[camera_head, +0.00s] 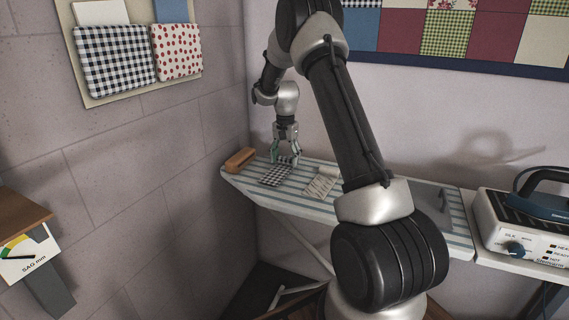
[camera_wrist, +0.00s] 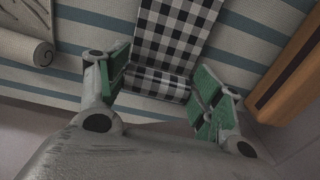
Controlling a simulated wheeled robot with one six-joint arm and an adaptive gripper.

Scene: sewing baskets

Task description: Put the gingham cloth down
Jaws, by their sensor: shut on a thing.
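The black-and-white gingham cloth (camera_head: 275,176) lies along the blue-striped ironing board (camera_head: 408,196), near its narrow left end. My gripper (camera_head: 286,160) is low over the board at the cloth's far edge. In the wrist view, the cloth (camera_wrist: 172,35) stretches away flat, and its near rolled or folded end sits between the green finger pads of my gripper (camera_wrist: 160,84). The fingers are shut on that end. Whether the held end touches the board is hard to tell.
A brown wooden block (camera_head: 240,158) stands at the board's left tip, beside the cloth. A pale, partly rolled cloth (camera_head: 321,183) lies to the right. An iron (camera_head: 545,203) rests on its station (camera_head: 520,232) at far right. Walls stand close behind and left.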

